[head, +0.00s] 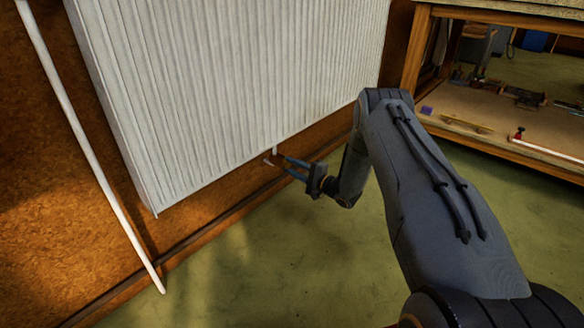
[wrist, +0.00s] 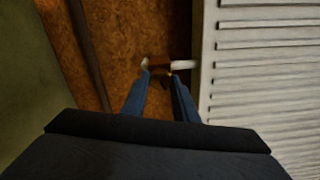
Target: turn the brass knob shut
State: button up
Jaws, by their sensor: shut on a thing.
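The brass knob (wrist: 160,64) shows as a small orange-brown piece between the tips of my gripper in the wrist view. It joins a short white pipe stub (wrist: 184,64) that comes from the radiator. My gripper (wrist: 160,72) has its two blue fingers closed on the knob from either side. In the head view my gripper (head: 284,166) reaches under the radiator's lower edge, beside the white pipe stub. The knob is mostly hidden there by the fingers.
The white ribbed radiator (head: 240,75) hangs on the brown cork-like wall just above my gripper. A white pipe (head: 95,150) leans at the left. A wooden bench (head: 500,135) with tools on its shelf stands at the right. The green floor (head: 250,265) is clear.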

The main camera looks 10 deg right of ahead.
jog(key=m, duration=0.5)
jog(key=shift+f, duration=0.1)
jog(key=shift+m, duration=0.3)
dwell(0.4)
jog(key=o, duration=1)
jog(key=p+v, duration=0.2)
jog(key=v, duration=0.5)
jog(key=shift+s+d+p, duration=0.2)
jog(key=shift+s+p, duration=0.1)
jog(key=shift+s, duration=0.05)
